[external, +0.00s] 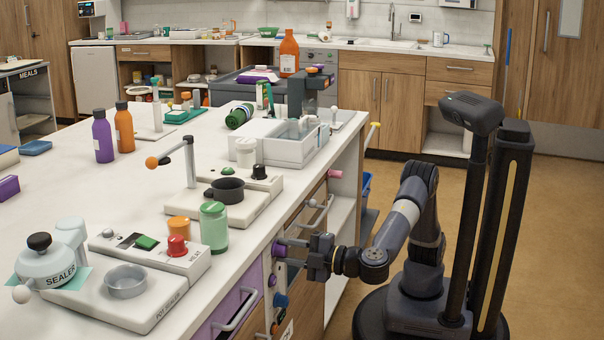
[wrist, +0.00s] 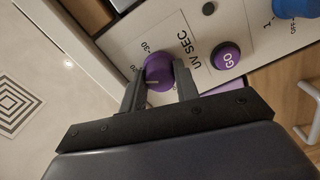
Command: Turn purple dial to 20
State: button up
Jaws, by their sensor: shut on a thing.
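The purple dial (wrist: 159,72) sits on a white panel marked "UV SEC", with scale marks along its edge; one reads "-30" and another, partly legible, looks like 20. A pale pointer line shows on the dial's near side in the wrist view. Exactly which mark it points at I cannot tell. My gripper (wrist: 160,78) is shut on the dial, one finger on each side. In the external view the dial (external: 279,249) is on the counter's front face, with my gripper (external: 294,252) reaching it from the right; the fingers partly hide it.
A purple "GO" button (wrist: 226,56) is beside the dial, and a blue knob (wrist: 293,7) is farther right. A purple drawer (external: 226,311) with a bar handle is nearby. The white countertop (external: 75,184) above holds a pot sealer (external: 140,300) and bottles. Floor behind my base is clear.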

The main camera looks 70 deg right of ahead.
jog(key=o, duration=1)
jog(key=shift+s, duration=0.1)
jog(key=s+p, duration=0.3)
jog(key=s, duration=0.7)
jog(key=shift+s, duration=0.35)
jog(key=shift+f, duration=0.1)
jog(key=w+b, duration=0.3)
jog(key=w, duration=0.7)
jog(key=shift+w, duration=0.5)
jog(key=shift+s, duration=0.1)
